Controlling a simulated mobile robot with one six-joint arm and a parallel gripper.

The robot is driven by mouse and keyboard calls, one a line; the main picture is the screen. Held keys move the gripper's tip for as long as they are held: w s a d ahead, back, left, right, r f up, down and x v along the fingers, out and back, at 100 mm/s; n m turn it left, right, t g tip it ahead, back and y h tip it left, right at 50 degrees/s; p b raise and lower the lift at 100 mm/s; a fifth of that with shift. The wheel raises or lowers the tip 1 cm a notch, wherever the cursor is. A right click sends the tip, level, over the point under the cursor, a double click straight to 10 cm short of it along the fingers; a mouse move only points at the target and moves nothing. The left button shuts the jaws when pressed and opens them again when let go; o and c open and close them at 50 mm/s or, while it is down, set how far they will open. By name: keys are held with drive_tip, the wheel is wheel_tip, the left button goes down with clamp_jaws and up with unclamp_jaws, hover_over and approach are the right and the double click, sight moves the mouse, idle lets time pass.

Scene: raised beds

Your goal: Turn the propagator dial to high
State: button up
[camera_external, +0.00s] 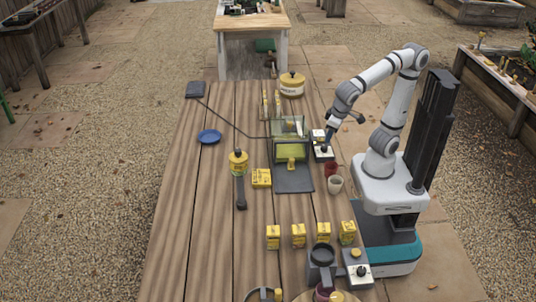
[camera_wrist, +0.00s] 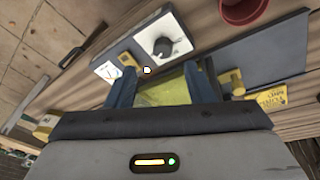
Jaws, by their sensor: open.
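The propagator (camera_external: 291,152) has a clear yellowish cover and stands on a dark mat near the middle of the table. Its control box (camera_external: 320,135) sits beside it on the right. In the wrist view the box has a white face with a dark round dial (camera_wrist: 162,47) and a small lit lamp. The dial's setting is too small to read. My gripper (camera_external: 326,146) is over the box. In the wrist view my gripper (camera_wrist: 167,70) is open, its two dark fingers apart, with the dial just beyond the tips and nothing held.
A red cup (camera_external: 331,169) and a pale cup (camera_external: 335,185) stand close in front of the box. A second box with a knob (camera_external: 359,277) is at the front right. A blue plate (camera_external: 209,136) lies at left; the table's left side is mostly clear.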

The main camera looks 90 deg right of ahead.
sight(325, 146)
drive_tip(key=n+p, duration=0.1)
drive_tip(key=d+r+n+g+y+p, duration=0.1)
drive_tip(key=n, duration=0.1)
drive_tip(key=shift+w, duration=0.35)
drive_tip(key=n, duration=0.1)
drive_tip(key=n+y+p, duration=0.1)
drive_tip(key=w+n, duration=0.1)
drive_tip(key=shift+d+n+g+p, duration=0.3)
drive_tip(key=shift+d+n+p, duration=0.05)
drive_tip(key=shift+n, duration=0.05)
drive_tip(key=shift+f+b, duration=0.95)
drive_tip(key=shift+f, duration=3.05)
drive_tip(key=shift+c, duration=0.3)
